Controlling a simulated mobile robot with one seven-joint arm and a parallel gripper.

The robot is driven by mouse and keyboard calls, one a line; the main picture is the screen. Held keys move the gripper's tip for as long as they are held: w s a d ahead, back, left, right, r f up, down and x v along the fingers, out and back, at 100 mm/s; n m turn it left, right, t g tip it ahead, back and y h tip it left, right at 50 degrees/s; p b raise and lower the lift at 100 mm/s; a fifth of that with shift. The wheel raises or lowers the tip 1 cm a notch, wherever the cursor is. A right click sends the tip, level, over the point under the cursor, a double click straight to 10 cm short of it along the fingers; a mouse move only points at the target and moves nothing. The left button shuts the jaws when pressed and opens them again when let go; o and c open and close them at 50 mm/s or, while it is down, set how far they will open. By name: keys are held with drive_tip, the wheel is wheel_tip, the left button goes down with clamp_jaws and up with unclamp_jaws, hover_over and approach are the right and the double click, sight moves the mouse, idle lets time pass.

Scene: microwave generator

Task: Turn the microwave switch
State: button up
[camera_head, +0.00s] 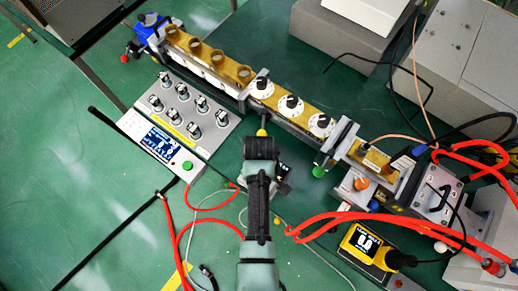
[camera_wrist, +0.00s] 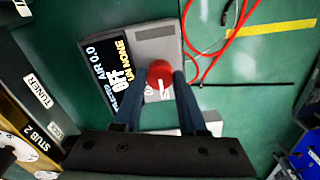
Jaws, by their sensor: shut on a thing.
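The switch is a round red knob (camera_wrist: 160,78) with a white mark, on a grey box (camera_wrist: 157,42) with a dark display (camera_wrist: 112,82) that reads OFF. My gripper (camera_wrist: 160,88) has its two dark blue fingers on either side of the knob, closed on it. The lower part of the knob is hidden behind the gripper. In the head view, my arm and gripper (camera_head: 258,148) cover most of this box, and the knob is hidden there.
A brass waveguide line with dial knobs (camera_head: 291,103) runs just beyond my gripper. A control panel with several knobs (camera_head: 184,108) stands at left. Red hoses (camera_head: 340,218) and a yellow device (camera_head: 367,243) lie at right.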

clamp_jaws()
drive_tip(key=shift+m, duration=0.4)
drive_tip(key=m+p, duration=0.2)
drive_tip(key=m, duration=0.2)
drive_tip(key=shift+r+m, duration=0.1)
drive_tip(key=shift+m, duration=0.2)
drive_tip(key=m+p, duration=0.1)
drive_tip(key=m, duration=0.5)
drive_tip(key=shift+p, duration=0.35)
drive_tip(key=shift+m, duration=0.4)
drive_tip(key=o, duration=1)
unclamp_jaws()
